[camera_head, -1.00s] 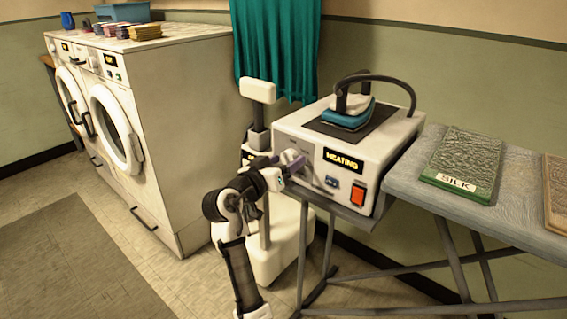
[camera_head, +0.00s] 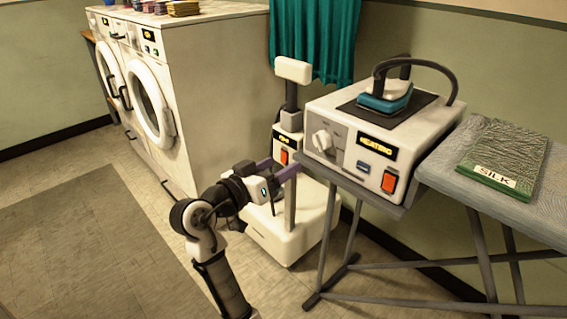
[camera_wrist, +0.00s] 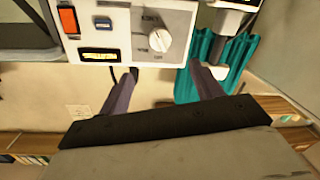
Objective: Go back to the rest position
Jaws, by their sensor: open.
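My gripper (camera_head: 282,171) is at the end of my raised arm, left of the white iron station (camera_head: 335,108) and apart from its dial (camera_head: 322,140). In the wrist view my gripper's two fingers (camera_wrist: 162,85) are spread with nothing between them. The dial also shows in the wrist view (camera_wrist: 160,40), beyond the fingertips. The station has a lit yellow display (camera_head: 377,146) reading HEATING and a red switch (camera_head: 389,181). A blue and white iron (camera_head: 386,97) rests on the station's dark top pad.
An ironing board (camera_head: 450,170) carries a green SILK cloth (camera_head: 503,160) at right. A white wheeled unit (camera_head: 293,70) stands behind my gripper. White washers (camera_head: 215,90) stand at the left. Open floor with a grey mat (camera_head: 90,245) lies at lower left.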

